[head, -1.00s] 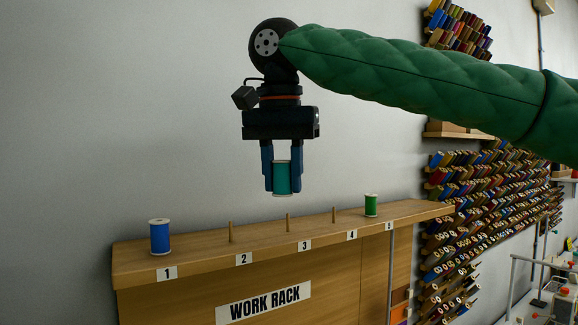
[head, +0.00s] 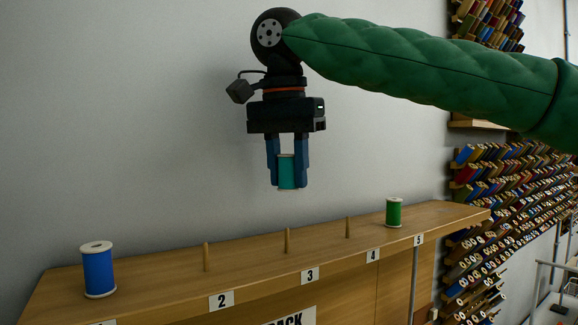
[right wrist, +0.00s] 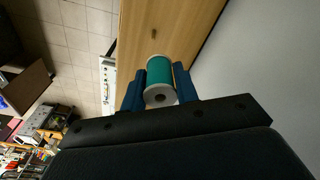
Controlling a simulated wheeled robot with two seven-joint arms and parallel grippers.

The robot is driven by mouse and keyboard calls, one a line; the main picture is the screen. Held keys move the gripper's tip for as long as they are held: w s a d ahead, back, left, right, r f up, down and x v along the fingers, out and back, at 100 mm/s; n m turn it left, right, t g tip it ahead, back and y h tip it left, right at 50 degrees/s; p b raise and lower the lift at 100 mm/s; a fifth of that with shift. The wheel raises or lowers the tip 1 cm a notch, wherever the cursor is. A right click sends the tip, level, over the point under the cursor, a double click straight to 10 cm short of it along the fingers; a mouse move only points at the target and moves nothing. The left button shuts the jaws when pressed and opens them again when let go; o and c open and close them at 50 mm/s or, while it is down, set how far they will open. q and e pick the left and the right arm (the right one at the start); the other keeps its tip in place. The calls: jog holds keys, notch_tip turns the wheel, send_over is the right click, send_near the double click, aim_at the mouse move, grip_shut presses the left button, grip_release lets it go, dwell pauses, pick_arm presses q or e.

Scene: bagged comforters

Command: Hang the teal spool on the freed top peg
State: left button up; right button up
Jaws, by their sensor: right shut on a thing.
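The teal spool (head: 287,172) is held upright between the fingers of my right gripper (head: 288,180), well above the rack and apart from it. In the right wrist view the teal spool (right wrist: 162,78) sits between the two blue fingers. The wooden work rack (head: 250,255) has three bare upright pegs: one behind label 2 (head: 206,257), one behind label 3 (head: 287,240) and one behind label 4 (head: 348,227). In the head view the spool appears above the label 3 peg; its depth relative to that peg is unclear. My left gripper is not in view.
A blue spool (head: 98,270) stands at the rack's left end and a green spool (head: 394,212) near label 5. A grey wall (head: 130,120) rises behind the rack. A wall of many coloured spools (head: 500,200) is at right.

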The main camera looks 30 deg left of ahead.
aim_at(286, 187)
jog(key=shift+s+d+r, duration=0.2)
jog(key=shift+s+d, duration=0.05)
jog(key=shift+s, duration=0.25)
jog(key=shift+s+d+r, duration=0.2)
jog(key=shift+s+d, duration=0.05)
jog(key=shift+s, duration=0.2)
jog(key=shift+w+a+f, duration=0.4)
jog(key=shift+w+f, duration=0.15)
jog(key=shift+f, duration=0.2)
jog(key=shift+s+d+f+b, duration=0.3)
jog(key=shift+s+f+b, duration=0.15)
jog(key=shift+f+b, duration=0.15)
jog(key=shift+w+a+f, duration=0.1)
jog(key=shift+w+f, duration=0.1)
jog(key=shift+f, duration=0.4)
jog(key=shift+w+a+f+b, duration=0.1)
jog(key=shift+w+f+b, duration=0.05)
jog(key=shift+f+b, duration=0.4)
jog(key=shift+s+f, duration=0.2)
jog(key=shift+f, duration=0.05)
